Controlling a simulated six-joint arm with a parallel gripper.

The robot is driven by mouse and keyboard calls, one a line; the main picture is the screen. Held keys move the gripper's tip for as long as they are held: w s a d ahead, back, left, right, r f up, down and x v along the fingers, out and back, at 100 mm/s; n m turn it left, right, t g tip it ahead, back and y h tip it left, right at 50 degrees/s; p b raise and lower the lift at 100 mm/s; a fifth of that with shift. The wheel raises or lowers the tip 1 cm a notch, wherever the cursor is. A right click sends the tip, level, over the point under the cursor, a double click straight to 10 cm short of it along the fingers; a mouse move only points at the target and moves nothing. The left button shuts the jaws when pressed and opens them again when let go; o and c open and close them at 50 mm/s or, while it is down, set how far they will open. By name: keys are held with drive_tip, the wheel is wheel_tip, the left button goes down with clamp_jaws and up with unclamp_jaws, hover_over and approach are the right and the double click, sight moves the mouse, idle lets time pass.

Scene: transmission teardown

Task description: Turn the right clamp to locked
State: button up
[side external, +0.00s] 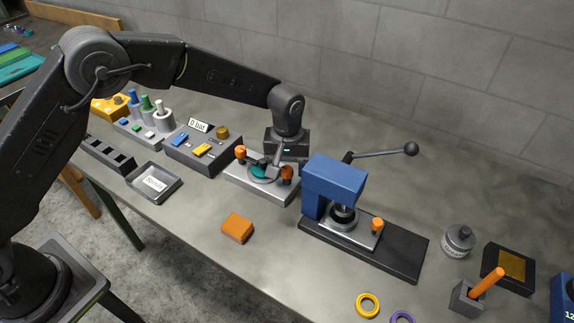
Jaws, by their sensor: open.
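Two orange-topped clamps stand on a light grey fixture plate (236,180) near the middle of the bench. The right clamp (287,174) is at the plate's right side, and the left clamp (240,153) is at its back left. A round part with a teal centre (261,171) sits between them. My gripper (268,165) points down over the plate, open, its fingers close to the teal part and left of the right clamp. I cannot tell whether it touches anything. The clamp's lock state is too small to read.
A blue press (335,180) on a dark base stands just right of the fixture. A grey box with a "0 bar" display (199,126) stands to the left. An orange block (237,228) lies in front. A labelled tray (154,184) is farther left. Bench space in front is mostly clear.

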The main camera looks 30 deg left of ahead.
sight(287, 168)
wheel_tip(287, 168, up, 14)
idle(0.5)
idle(0.3)
drive_tip(key=s+a+r+m+t, duration=0.2)
drive_tip(key=s+a+r+t, duration=0.1)
drive_tip(key=s+a+r, duration=0.8)
drive_tip(key=s+a+f+m+t, duration=0.1)
drive_tip(key=s+a, duration=0.1)
drive_tip(key=s, duration=0.7)
drive_tip(key=s+a+f+m+t, duration=0.1)
drive_tip(key=s+a+f+m, duration=0.1)
drive_tip(key=s, duration=0.7)
drive_tip(key=shift+s+a+t, duration=0.15)
drive_tip(key=shift+a+t, duration=0.15)
drive_tip(key=shift+a, duration=0.4)
